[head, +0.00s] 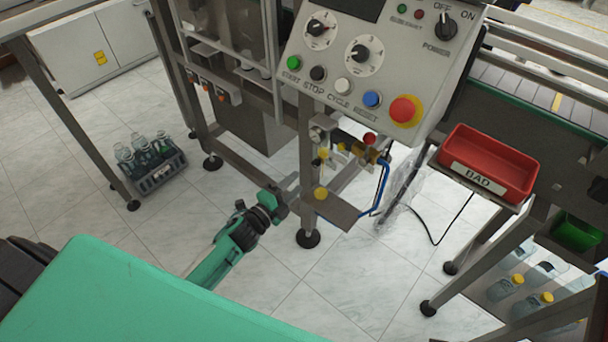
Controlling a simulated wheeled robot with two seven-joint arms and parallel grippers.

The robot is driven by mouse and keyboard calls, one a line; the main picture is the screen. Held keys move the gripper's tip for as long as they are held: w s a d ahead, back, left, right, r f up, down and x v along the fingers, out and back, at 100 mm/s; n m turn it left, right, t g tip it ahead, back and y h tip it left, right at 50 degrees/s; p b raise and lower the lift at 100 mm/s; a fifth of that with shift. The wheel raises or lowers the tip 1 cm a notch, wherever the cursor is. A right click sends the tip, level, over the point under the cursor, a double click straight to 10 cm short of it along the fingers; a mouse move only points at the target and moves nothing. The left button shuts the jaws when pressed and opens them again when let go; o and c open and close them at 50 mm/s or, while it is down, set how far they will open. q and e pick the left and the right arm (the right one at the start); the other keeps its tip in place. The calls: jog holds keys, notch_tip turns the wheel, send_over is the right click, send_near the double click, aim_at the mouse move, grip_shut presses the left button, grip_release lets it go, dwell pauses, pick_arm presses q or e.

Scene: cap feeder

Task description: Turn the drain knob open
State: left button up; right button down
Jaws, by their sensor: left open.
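Under the control panel, a small cluster of valves and fittings is fixed to the machine's frame. It has a yellow knob (321,193) low on a flat metal plate, a second yellow fitting (323,154) above it, and a red knob (369,138) higher to the right. No label shows which one is the drain knob, and I cannot tell how any is turned. My left gripper (291,192) reaches up from the lower left. It is open and empty, just left of the low yellow knob and the frame leg, apparently apart from them. My right gripper is out of view.
The control panel (376,68) overhangs the valves. A blue hose (383,186) bends down at their right. A red BAD tray (490,163) stands further right. A crate of bottles (161,176) sits on the floor at left. The floor in front of the frame leg is clear.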

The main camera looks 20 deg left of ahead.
pick_arm(q)
jog(key=v, duration=0.6)
jog(key=shift+f, duration=0.1)
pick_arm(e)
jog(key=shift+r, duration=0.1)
